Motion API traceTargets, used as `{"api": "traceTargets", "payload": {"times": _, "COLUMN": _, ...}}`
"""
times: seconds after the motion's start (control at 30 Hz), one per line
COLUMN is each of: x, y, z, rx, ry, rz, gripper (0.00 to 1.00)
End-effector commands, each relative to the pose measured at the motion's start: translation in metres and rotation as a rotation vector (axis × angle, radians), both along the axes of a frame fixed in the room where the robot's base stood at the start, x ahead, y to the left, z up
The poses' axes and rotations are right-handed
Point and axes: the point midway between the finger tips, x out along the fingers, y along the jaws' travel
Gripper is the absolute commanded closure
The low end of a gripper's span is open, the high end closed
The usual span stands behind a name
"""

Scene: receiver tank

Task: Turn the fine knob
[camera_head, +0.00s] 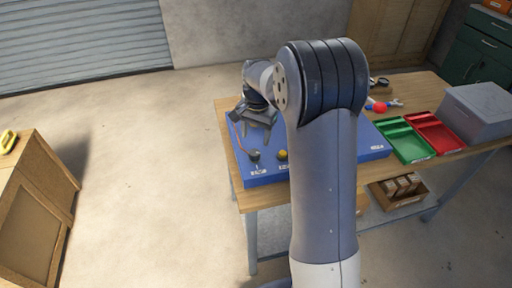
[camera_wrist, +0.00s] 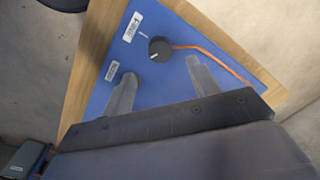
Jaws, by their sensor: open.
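A round black knob (camera_wrist: 160,49) with a white pointer mark stands on the blue panel (camera_wrist: 152,93) in the wrist view. An orange-red line runs from it to the right. In the head view the black knob (camera_head: 254,155) is near the panel's front left, with a yellow knob (camera_head: 282,154) to its right. The labels are too small to read, so I cannot tell which is the fine knob. My gripper (camera_wrist: 161,68) is open and empty. Its fingers are apart, short of the black knob, which shows between and beyond the tips. My arm hides the panel's middle.
The panel lies on a wooden workbench (camera_head: 226,124). A green tray (camera_head: 405,140), a red tray (camera_head: 436,132) and a grey box (camera_head: 478,110) stand at the right. A wooden cabinet (camera_head: 35,205) is at the left, with clear floor between.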

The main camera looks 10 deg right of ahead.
Motion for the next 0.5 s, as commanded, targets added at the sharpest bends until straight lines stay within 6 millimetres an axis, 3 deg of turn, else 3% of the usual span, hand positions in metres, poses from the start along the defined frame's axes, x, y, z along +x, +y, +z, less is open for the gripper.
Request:
{"api": "traceTargets", "payload": {"times": 0.2, "x": 0.0, "y": 0.001, "z": -0.043, "rx": 0.0, "ry": 0.006, "rz": 0.001, "gripper": 0.43}}
{"api": "traceTargets", "payload": {"times": 0.5, "x": 0.001, "y": 0.002, "z": -0.071, "rx": 0.001, "ry": 0.001, "rz": 0.001, "gripper": 0.43}}
